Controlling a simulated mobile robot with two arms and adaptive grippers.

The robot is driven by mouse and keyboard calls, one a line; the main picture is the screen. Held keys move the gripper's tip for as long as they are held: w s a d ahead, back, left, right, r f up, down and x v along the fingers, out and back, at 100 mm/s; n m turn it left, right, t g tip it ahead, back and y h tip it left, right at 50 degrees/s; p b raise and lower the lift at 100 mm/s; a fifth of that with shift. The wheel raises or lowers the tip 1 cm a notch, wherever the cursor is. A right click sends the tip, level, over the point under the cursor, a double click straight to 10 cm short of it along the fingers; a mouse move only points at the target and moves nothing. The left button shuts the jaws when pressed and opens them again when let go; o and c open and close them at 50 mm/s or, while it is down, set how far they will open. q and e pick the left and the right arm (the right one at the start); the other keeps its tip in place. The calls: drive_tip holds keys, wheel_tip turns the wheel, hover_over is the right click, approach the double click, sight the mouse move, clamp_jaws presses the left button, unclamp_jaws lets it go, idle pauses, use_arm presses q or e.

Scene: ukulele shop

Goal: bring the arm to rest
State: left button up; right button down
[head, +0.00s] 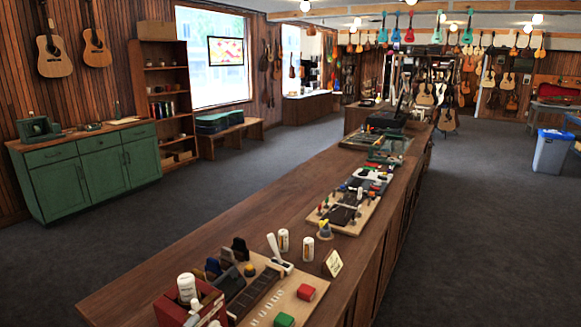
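Neither of my arms nor grippers shows in the head view. The task names no object. The nearest surface is a long brown wooden counter (190,262), running from the lower left toward the back of the shop. A red box (168,314) with white bottles stands at the counter's front edge.
White containers (308,249) and a small sign (333,264) stand on the counter beyond the board. A second board (345,219) with small items lies farther along. A green cabinet (85,180) stands left, a blue bin (550,153) right.

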use_arm(q)
drive_tip(key=s+a+f+n+g+y, duration=0.15)
drive_tip(key=s+f+n+g, duration=0.35)
drive_tip(key=s+f, duration=0.6)
drive_tip(key=s+a+f+n+g, duration=0.3)
drive_tip(key=s+f+g, duration=0.55)
drive_tip(key=s, duration=0.35)
drive_tip(key=s+f+b+x, duration=0.1)
drive_tip(key=s+x, duration=0.2)
drive_tip(key=x, duration=1)
drive_tip(key=s+b+x, duration=0.1)
drive_tip(key=s+x, duration=0.1)
drive_tip(key=x, duration=1)
drive_tip(key=s+a+f+g+b, duration=0.1)
drive_tip(key=s+a+f+b, duration=0.1)
drive_tip(key=s+f, duration=1.6)
wheel_tip(320, 180, down, 4)
drive_tip(key=shift+a+r, duration=0.2)
drive_tip(key=shift+a, duration=0.35)
